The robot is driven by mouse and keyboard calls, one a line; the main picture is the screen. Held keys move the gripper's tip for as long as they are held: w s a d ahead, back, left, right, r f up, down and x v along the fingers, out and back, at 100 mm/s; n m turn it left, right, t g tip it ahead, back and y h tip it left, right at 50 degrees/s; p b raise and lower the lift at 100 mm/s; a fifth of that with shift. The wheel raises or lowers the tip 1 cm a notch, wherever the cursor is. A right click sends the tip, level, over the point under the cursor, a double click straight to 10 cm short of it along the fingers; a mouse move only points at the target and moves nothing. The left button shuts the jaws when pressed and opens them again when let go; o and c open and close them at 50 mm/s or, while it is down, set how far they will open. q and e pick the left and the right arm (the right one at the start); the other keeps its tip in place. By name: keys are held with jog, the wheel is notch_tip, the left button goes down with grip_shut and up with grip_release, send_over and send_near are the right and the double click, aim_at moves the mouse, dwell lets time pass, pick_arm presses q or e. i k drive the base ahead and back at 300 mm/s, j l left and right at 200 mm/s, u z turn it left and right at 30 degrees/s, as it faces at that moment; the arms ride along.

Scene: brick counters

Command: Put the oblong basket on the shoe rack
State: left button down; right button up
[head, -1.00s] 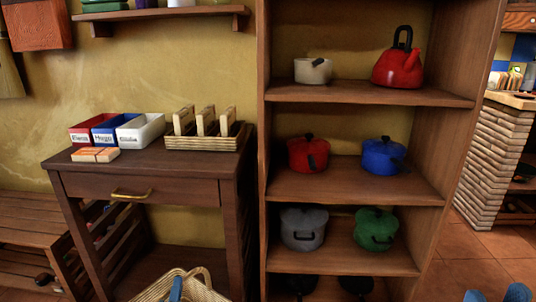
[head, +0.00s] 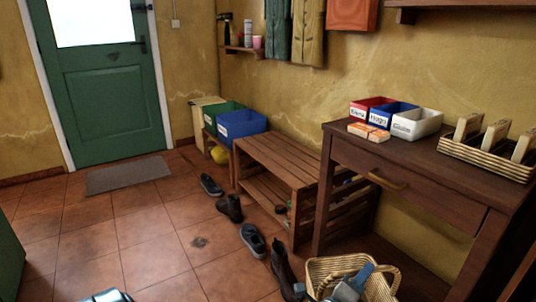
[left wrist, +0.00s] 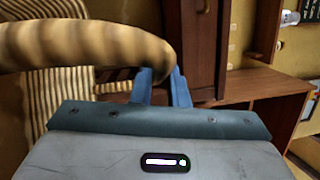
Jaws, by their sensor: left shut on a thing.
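The oblong basket (head: 322,269) is pale woven wicker with a looped handle, at the bottom of the head view. My left gripper (head: 357,278) is shut on it, and its grey and blue body hides part of the basket. In the left wrist view the thick striped handle (left wrist: 85,45) passes close to the blue fingers of my left gripper (left wrist: 162,85). The shoe rack (head: 285,150) is a low slatted wooden bench with a lower shelf, by the wall beyond the basket. Its visible top is bare. My right gripper is out of view.
A dark wooden table (head: 440,180) with small labelled bins (head: 415,125) and a wicker tray (head: 460,155) stands right of the rack. Shoes (head: 252,240) lie on the tiles before the rack. A blue crate (head: 240,125) stands beyond it. Floor at left is open.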

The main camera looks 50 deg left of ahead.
aim_at(302, 166)
jog(key=u, duration=1.45)
jog(key=i+j+u, duration=0.2)
jog(key=u, duration=1.05)
jog(key=i+j, duration=0.1)
jog(key=i, duration=1.2)
jog(key=i+z, duration=0.1)
jog(key=i, duration=1.2)
jog(key=i+z, duration=0.1)
jog(key=z, duration=2.85)
